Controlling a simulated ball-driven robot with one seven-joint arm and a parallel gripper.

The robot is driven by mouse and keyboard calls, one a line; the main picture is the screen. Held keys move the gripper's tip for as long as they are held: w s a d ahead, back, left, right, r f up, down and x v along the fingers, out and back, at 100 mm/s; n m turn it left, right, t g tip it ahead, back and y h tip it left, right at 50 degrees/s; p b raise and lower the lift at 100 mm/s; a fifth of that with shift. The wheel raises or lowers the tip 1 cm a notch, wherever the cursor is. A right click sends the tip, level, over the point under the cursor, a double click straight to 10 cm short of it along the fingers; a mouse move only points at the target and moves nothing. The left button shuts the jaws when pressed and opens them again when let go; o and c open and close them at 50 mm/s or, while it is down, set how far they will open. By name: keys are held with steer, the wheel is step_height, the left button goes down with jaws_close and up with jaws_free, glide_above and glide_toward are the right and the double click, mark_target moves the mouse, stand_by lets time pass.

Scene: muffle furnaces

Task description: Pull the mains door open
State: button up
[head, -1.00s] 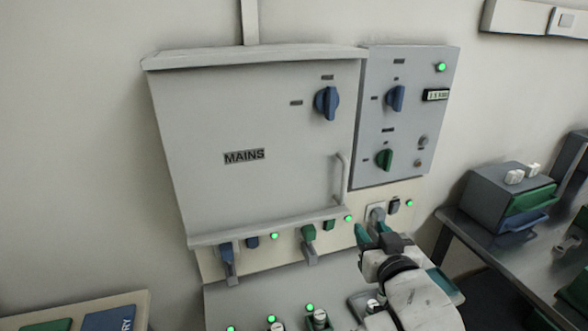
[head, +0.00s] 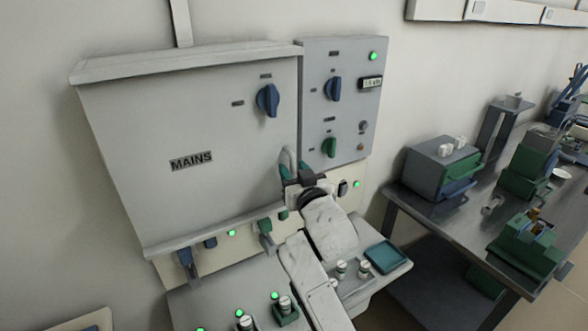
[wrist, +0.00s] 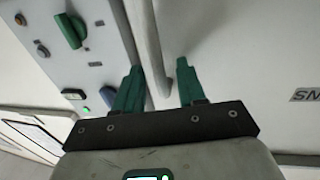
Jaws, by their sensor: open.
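The mains door (head: 190,130) is a large pale grey cabinet front marked MAINS, and it is closed. A blue rotary knob (head: 267,100) sits at its upper right. Its upright bar handle (head: 288,160) is on the lower right edge. My gripper (head: 295,172) is at the handle's lower part and hides some of it in the head view. In the wrist view the handle (wrist: 146,45) runs down between the two open green fingers of my gripper (wrist: 158,85), nearer the left one. I cannot tell if a finger touches it.
A grey control panel (head: 341,105) with blue and green knobs stands right of the door. Below are a row of switches and a sloped console (head: 235,295). A steel bench (head: 475,215) with grey and green boxes is at the right.

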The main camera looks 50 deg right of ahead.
steer(key=shift+w+d, duration=0.1)
steer(key=shift+w, duration=0.05)
steer(key=shift+c, duration=0.2)
jaws_close()
stand_by(0.4)
